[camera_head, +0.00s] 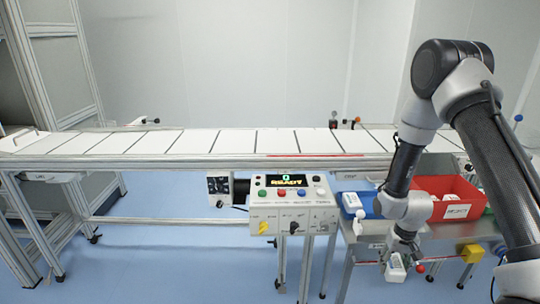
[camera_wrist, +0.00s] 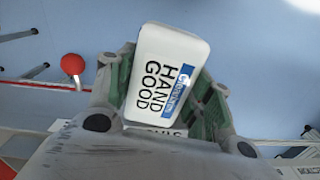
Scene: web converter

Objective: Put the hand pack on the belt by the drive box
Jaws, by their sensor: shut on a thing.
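The hand pack (camera_head: 395,270) is a small white block; in the wrist view (camera_wrist: 168,70) its face reads "HAND GOOD" with a blue label. My gripper (camera_head: 397,257) is shut on it, with the fingers on both sides of the pack in the wrist view (camera_wrist: 168,90). The pack hangs in front of the steel table, lower than the belt. The belt (camera_head: 190,142) is a long white surface with dark cross lines, running across the head view. A dark box with a cylinder (camera_head: 219,188), perhaps the drive box, sits under the belt's front edge, left of the control panel.
The control panel (camera_head: 290,215) has coloured knobs and a lit "READY" display. A red bin (camera_head: 457,212) with white packs and a blue tray (camera_head: 370,205) stand on the steel table (camera_head: 440,242). A red knob (camera_wrist: 73,64) is near the gripper. The visible belt is clear.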

